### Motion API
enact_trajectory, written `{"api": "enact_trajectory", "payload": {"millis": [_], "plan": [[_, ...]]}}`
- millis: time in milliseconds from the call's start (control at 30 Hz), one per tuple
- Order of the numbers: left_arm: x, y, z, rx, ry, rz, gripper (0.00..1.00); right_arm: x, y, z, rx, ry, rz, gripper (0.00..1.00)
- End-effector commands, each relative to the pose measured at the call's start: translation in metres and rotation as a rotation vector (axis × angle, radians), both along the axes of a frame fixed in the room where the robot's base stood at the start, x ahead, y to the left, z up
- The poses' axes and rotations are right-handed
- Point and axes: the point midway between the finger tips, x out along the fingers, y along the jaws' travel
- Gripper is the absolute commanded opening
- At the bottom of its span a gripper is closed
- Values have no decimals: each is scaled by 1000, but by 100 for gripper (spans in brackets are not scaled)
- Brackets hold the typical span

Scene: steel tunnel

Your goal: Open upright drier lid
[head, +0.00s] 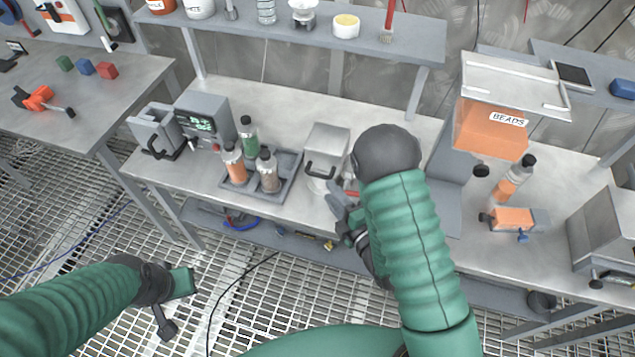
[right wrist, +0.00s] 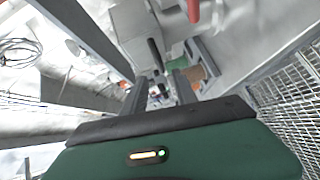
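A small grey metal box with a lid and black handle (head: 325,157) stands in the middle of the bench; it looks like the upright drier. Its lid appears shut. My right gripper (head: 343,212) is just right of and in front of it, partly hidden by my own arm. In the right wrist view the fingers (right wrist: 160,92) are apart with nothing clearly held. A black bar like the handle (right wrist: 155,55) shows beyond and between them, apart from the fingertips, with the pale box (right wrist: 135,25) behind. My left gripper (head: 175,300) is open and empty over the grating floor.
A tray of bottles (head: 268,175) stands just left of the box. Left of that are a device with a green display (head: 203,120) and another handled unit (head: 155,130). An orange BEADS hopper (head: 490,130) stands at right. A shelf (head: 290,32) spans above.

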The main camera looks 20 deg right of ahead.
Motion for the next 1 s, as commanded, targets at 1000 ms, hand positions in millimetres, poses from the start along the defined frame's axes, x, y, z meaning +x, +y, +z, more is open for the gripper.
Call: {"api": "enact_trajectory", "payload": {"millis": [1000], "plan": [[0, 0, -79, 0, 0, 0, 0, 81, 17, -13, 0, 3, 1, 17]]}}
